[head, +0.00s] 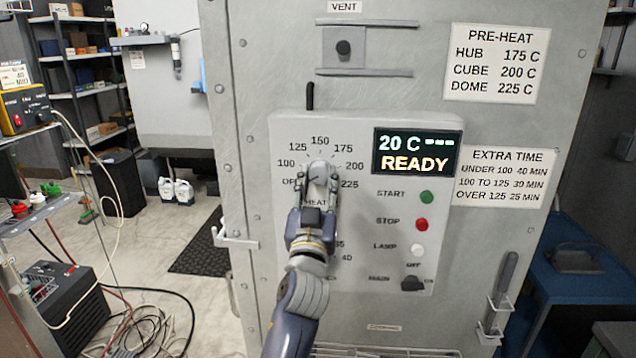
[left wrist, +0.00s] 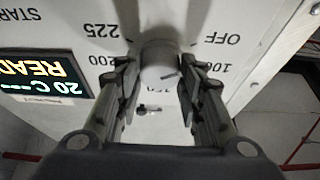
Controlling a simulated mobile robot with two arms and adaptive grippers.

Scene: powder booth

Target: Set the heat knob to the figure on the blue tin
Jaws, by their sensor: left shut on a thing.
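The heat knob (left wrist: 160,62) is a pale round knob on the oven's control panel (head: 285,240). Its dial runs from OFF through 100, 125, 150, 175 and 200 to 225. My left gripper (head: 320,182) reaches up from below and is shut on the knob, hiding most of it in the head view. In the left wrist view the fingers stand on both sides of the knob. A short dark mark shows on the knob; I cannot tell which figure it points to. I cannot make out the blue tin in either view. My right gripper is not in view.
The display (head: 417,152) reads 20 C and READY. START (head: 427,197), STOP (head: 422,224) and LAMP (head: 418,250) buttons sit right of the knob. A pre-heat notice (head: 495,63) lists HUB 175, CUBE 200, DOME 225. Cables lie on the floor at left.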

